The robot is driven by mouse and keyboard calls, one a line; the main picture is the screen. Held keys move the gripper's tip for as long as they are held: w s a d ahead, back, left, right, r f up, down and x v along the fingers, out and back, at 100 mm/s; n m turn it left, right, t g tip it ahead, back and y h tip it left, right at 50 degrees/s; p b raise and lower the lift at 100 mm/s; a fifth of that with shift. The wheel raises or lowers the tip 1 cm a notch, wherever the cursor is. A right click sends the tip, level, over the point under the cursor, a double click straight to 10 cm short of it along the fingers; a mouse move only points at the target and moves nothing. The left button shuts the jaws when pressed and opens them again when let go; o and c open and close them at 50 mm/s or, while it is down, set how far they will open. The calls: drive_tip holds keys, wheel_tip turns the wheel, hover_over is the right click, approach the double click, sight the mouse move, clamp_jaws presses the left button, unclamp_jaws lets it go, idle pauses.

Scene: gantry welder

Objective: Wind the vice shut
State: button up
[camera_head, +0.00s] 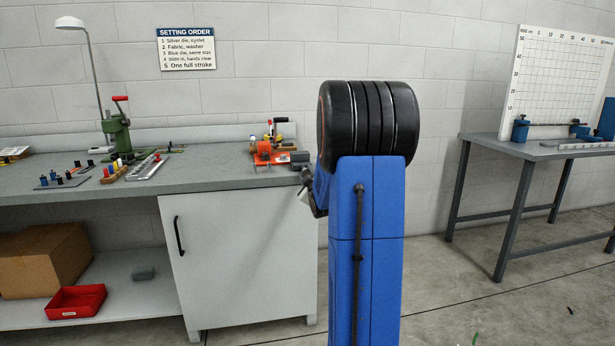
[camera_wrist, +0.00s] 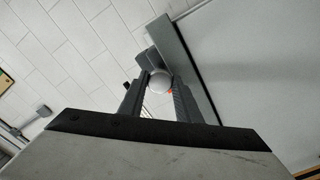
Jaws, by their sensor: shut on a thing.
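A dark grey block that looks like the vice (camera_head: 300,158) sits at the right front corner of the bench, beside an orange device. Most of its front is hidden by my blue arm. In the wrist view my gripper (camera_wrist: 161,86) points up, with its two dark fingers closed around a pale round knob (camera_wrist: 160,77), which looks like the end of the vice handle. A grey bar or edge runs just beyond it. How far apart the vice's jaws are cannot be told.
The grey bench top (camera_head: 215,172) carries an orange device (camera_head: 265,153), a green press (camera_head: 118,130) and several small parts on its left. A white cabinet (camera_head: 240,255) stands below.

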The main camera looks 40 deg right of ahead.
drive_tip(key=shift+f+m, duration=0.2)
drive_tip(key=shift+m, duration=11.6)
drive_tip(key=shift+a, duration=0.1)
drive_tip(key=o, duration=1.1)
drive_tip(key=shift+c, duration=0.2)
drive_tip(key=shift+r, duration=0.1)
drive_tip(key=shift+s, duration=0.1)
